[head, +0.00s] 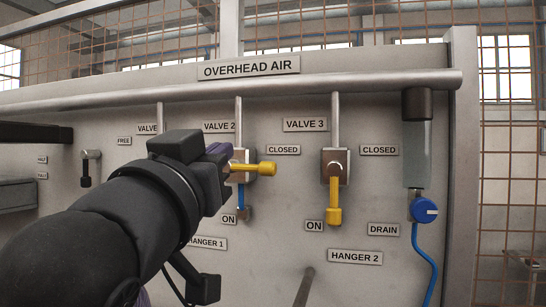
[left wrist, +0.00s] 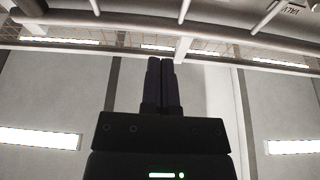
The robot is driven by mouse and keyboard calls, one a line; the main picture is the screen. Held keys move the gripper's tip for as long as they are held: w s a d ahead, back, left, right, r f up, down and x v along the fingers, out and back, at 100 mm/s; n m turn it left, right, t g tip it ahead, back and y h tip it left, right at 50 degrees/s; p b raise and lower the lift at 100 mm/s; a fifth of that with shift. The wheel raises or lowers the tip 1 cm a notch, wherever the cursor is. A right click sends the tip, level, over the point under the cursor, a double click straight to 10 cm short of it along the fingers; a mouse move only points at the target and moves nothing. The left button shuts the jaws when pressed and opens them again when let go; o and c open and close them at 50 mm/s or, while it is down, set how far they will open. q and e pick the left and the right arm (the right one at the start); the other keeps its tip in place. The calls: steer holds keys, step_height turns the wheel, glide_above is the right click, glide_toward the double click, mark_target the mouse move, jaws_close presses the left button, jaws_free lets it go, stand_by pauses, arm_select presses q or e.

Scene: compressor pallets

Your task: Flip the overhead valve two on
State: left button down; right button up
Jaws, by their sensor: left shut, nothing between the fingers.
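Valve 2 (head: 243,165) is on the grey panel under the OVERHEAD AIR sign. Its yellow handle (head: 267,168) points right, level, toward the CLOSED label (head: 284,149). The ON label (head: 229,219) is below the valve. My left gripper (head: 226,152) is just left of the valve 2 body, with its fingers together. I cannot tell whether it touches the valve. In the left wrist view its two dark fingers (left wrist: 161,75) are side by side with nothing between them. My left arm hides part of the panel around valve 1. My right gripper is not in view.
Valve 3 (head: 336,165) is to the right, its yellow handle pointing down at ON. A grey pipe (head: 380,83) runs above the valves. A clear cylinder with a blue drain knob (head: 424,210) and hose is at the right. A grey peg (head: 304,287) sticks out below.

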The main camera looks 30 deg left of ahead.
arm_select(q)
step_height(320, 180, up, 4)
steer(key=p, duration=0.6)
glide_above(250, 168)
steer(key=s, duration=0.1)
steer(key=shift+s+d+f+b, duration=0.15)
steer(key=shift+d+f+b, duration=0.1)
steer(key=shift+f, duration=1)
steer(key=shift+s+d+f+b, duration=0.1)
steer(key=shift+f+b, duration=0.15)
steer(key=shift+f, duration=0.95)
steer(key=shift+a, duration=0.1)
